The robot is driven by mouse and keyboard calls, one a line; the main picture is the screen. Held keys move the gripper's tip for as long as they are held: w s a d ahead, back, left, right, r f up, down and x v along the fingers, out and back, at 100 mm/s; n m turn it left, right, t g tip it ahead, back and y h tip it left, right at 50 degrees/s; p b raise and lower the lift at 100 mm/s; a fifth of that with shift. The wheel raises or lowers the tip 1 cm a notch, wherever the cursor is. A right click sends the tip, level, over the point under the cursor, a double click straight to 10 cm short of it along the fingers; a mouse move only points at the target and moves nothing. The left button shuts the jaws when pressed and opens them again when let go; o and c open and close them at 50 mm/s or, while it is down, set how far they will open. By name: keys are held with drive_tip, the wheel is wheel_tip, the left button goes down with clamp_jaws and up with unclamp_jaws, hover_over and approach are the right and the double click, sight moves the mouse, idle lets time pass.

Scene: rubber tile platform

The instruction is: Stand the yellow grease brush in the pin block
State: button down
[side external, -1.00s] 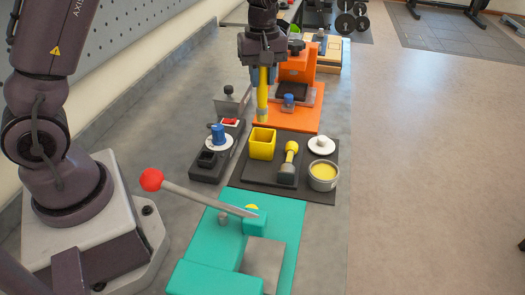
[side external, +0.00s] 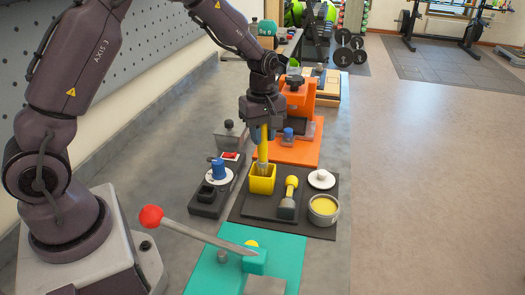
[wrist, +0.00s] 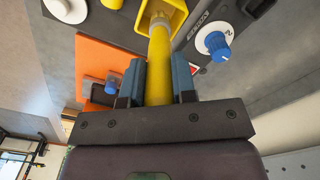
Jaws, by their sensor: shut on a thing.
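My gripper (side external: 262,136) is shut on the yellow grease brush (side external: 263,155), which hangs upright below it. The brush's lower end is at the mouth of a yellow square open-topped block (side external: 262,184), the likely pin block, on the dark tray. In the wrist view the brush (wrist: 160,62) runs between my fingers (wrist: 158,84), and its far end shows inside the yellow walls (wrist: 175,16). How deep it sits, or whether it touches the bottom, I cannot tell.
The dark tray (side external: 238,207) also holds a second yellow-handled tool (side external: 291,190), a tub of yellow stuff (side external: 323,208) and a white lid (side external: 321,179). A blue-knobbed device (side external: 217,170) stands left, an orange press (side external: 301,95) behind, a teal lever press (side external: 254,262) in front.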

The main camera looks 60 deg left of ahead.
sight(263, 149)
drive_tip(key=shift+f, duration=2.05)
drive_tip(key=shift+f, duration=0.15)
drive_tip(key=c, duration=0.9)
unclamp_jaws()
drive_tip(key=r, duration=1.2)
drive_tip(key=shift+w+r, duration=0.2)
drive_tip(key=shift+r, duration=0.05)
drive_tip(key=s+d+r+m+t, duration=0.2)
drive_tip(key=s+d+r+m, duration=0.15)
drive_tip(key=s+r, duration=0.2)
drive_tip(key=s+d+r+m+t, duration=0.1)
drive_tip(key=s+d+r+m, duration=0.1)
drive_tip(key=s+r+m, duration=0.35)
drive_tip(key=s+d+m+t, duration=0.1)
drive_tip(key=s+m, duration=0.1)
drive_tip(key=s, duration=0.1)
drive_tip(key=s+d+m, duration=0.1)
drive_tip(key=s+m, duration=0.2)
drive_tip(key=s, duration=0.1)
drive_tip(key=s+m+t, duration=0.1)
drive_tip(key=s+m, duration=0.1)
drive_tip(key=s, duration=0.2)
drive_tip(key=shift+s+d+m+t, duration=0.15)
drive_tip(key=shift+d+m+t, duration=0.15)
drive_tip(key=shift+d, duration=0.1)
